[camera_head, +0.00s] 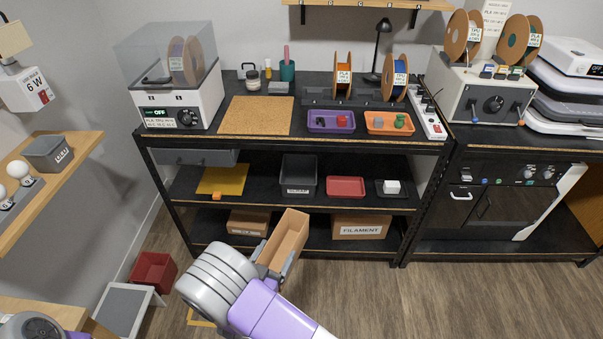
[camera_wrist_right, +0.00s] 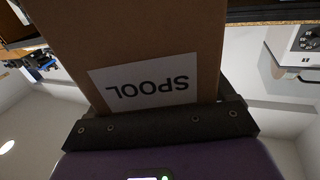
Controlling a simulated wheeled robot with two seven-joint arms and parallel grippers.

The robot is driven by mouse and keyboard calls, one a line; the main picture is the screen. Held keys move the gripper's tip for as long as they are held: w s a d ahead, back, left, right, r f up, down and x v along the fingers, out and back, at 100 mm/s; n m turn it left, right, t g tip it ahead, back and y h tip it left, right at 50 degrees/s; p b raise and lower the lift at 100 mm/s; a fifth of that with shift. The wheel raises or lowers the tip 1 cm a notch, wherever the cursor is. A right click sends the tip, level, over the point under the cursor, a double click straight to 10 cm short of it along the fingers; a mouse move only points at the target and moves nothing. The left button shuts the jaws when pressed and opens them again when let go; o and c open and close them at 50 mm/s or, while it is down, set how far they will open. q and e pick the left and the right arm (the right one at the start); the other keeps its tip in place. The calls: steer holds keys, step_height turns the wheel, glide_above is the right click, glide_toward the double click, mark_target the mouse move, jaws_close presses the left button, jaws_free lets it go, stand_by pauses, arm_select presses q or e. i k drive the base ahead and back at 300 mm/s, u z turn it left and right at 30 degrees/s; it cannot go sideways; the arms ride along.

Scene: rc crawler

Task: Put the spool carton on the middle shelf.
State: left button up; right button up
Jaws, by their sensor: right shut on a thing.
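The spool carton (camera_head: 290,238) is a tall brown cardboard box with an open top, in front of the bench's lower levels in the head view. My right gripper (camera_head: 277,262) is shut on it, and the carton tilts to the right. In the right wrist view, the carton (camera_wrist_right: 130,45) fills the middle, with a white SPOOL label (camera_wrist_right: 145,84) upside down above my dark jaw. The middle shelf (camera_head: 262,193) is black and lies behind the carton, below the benchtop. My left gripper is out of view; only part of that arm shows at bottom left.
Bare shelf shows around the mat. A grey drawer (camera_head: 195,157) hangs above its left end. Cartons, one labelled FILAMENT (camera_head: 360,228), stand below.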

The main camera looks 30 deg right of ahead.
mark_target(261, 180)
steer(key=u, duration=0.15)
steer(key=i, duration=1.35)
steer(key=z, duration=0.15)
